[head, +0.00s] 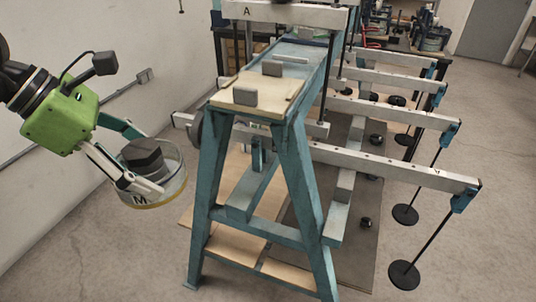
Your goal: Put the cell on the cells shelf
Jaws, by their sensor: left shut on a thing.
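My left gripper (135,170) comes in from the left with its green body and is shut on a round, clear-walled cell (175,188). The cell has a yellowish lower rim and a letter M on its side, and a dark grey block sits in it. The gripper holds it in the air, left of the teal lever frame (209,205). Low wooden shelf boards (222,246) lie between the frame's legs. No label marks which one is the cells shelf. My right gripper is not in view.
A wooden top board (250,108) with grey blocks (244,97) tops the frame. Several long metal levers (395,168) stick out to the right, with black disc weights (404,274) hanging on rods. The floor at the front left is clear.

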